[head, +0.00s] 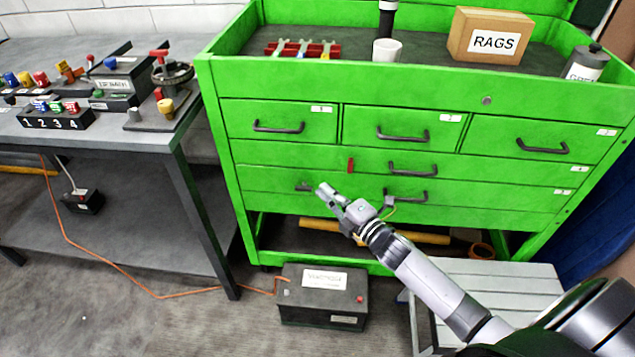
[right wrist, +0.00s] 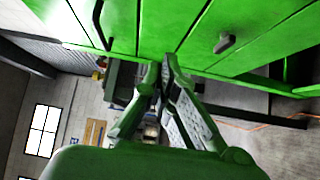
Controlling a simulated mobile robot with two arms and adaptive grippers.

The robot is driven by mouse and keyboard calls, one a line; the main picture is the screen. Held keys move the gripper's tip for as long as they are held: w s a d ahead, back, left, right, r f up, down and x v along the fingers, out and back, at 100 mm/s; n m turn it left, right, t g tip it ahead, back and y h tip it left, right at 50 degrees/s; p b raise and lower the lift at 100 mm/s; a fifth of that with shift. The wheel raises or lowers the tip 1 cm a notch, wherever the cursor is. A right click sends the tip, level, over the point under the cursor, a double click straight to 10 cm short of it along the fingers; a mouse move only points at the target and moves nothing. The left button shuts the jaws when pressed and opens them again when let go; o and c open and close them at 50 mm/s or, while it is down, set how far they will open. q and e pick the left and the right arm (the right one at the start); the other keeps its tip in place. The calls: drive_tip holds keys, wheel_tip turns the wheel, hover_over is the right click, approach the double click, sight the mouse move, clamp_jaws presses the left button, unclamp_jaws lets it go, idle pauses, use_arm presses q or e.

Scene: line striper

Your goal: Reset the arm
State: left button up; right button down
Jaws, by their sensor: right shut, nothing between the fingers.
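My right gripper (head: 326,191) is in front of the lower drawers of the green tool cabinet (head: 290,84). Its arm comes in from the lower right. The gripper is shut with nothing in it. In the right wrist view its fingers (right wrist: 162,70) meet at their tips, with the green drawer fronts beyond them. I cannot tell how far the tips are from the drawer front. The drawers look closed. My left gripper is not in view.
A black battery box (head: 322,296) stands on the floor below, with an orange cord (head: 100,262) running left. A grey step stool (head: 500,285) is under my right arm. A workbench (head: 90,150) with switches stands left.

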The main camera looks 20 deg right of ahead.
drive_tip(key=s+d+f+m+g+h+p, duration=0.15)
drive_tip(key=s+f+m+g, duration=0.3)
drive_tip(key=s+f, duration=0.65)
drive_tip(key=s+d+f+m+g+h+p, duration=0.15)
drive_tip(key=s+f+m+g+h, duration=0.35)
drive_tip(key=f, duration=1.1)
use_arm(q)
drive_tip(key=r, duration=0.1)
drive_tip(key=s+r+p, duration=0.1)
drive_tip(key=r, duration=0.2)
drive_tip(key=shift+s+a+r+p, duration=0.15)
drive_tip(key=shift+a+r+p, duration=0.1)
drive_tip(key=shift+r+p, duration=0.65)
drive_tip(key=shift+p, duration=0.05)
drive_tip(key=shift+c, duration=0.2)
use_arm(e)
drive_tip(key=s+a+f+m+g, duration=0.2)
drive_tip(key=s+f, duration=0.3)
drive_tip(key=s, duration=0.6)
drive_tip(key=s+a+f+m+g+y, duration=0.1)
drive_tip(key=s+a+f+m+g, duration=0.1)
drive_tip(key=s, duration=0.9)
drive_tip(key=s+a+f+m+g+y, duration=0.1)
drive_tip(key=s+a+f+m+g, duration=0.2)
drive_tip(key=s+f, duration=0.6)
drive_tip(key=shift+s+a+m, duration=0.25)
drive_tip(key=shift+s+m, duration=0.7)
drive_tip(key=shift+s, duration=0.25)
